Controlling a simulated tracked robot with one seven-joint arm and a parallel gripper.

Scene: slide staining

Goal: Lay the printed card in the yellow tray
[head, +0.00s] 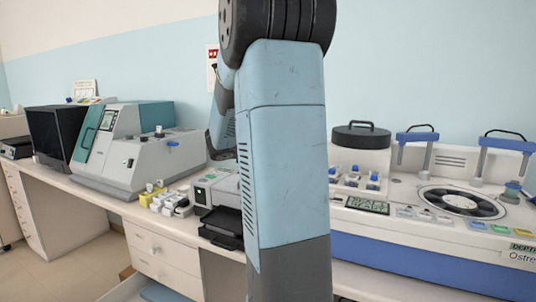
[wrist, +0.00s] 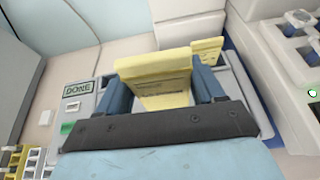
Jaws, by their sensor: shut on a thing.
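The printed card (wrist: 160,88) is pale yellow with faint dark print lines. In the wrist view it sits between the two blue fingers of my gripper (wrist: 162,90), which is shut on it. The card is tilted, and its upper part looks folded or bent. My gripper is over a grey machine (wrist: 88,72) whose small screen reads DONE. In the head view my arm hides my gripper and the card.
A smaller yellow printed piece (wrist: 207,48) stands behind the card. In the head view, a machine with a green screen (head: 203,193) and black tray (head: 220,238) stands left of my arm. Small yellow and white holders (head: 165,200) lie beside it. A staining machine (head: 440,225) fills the right.

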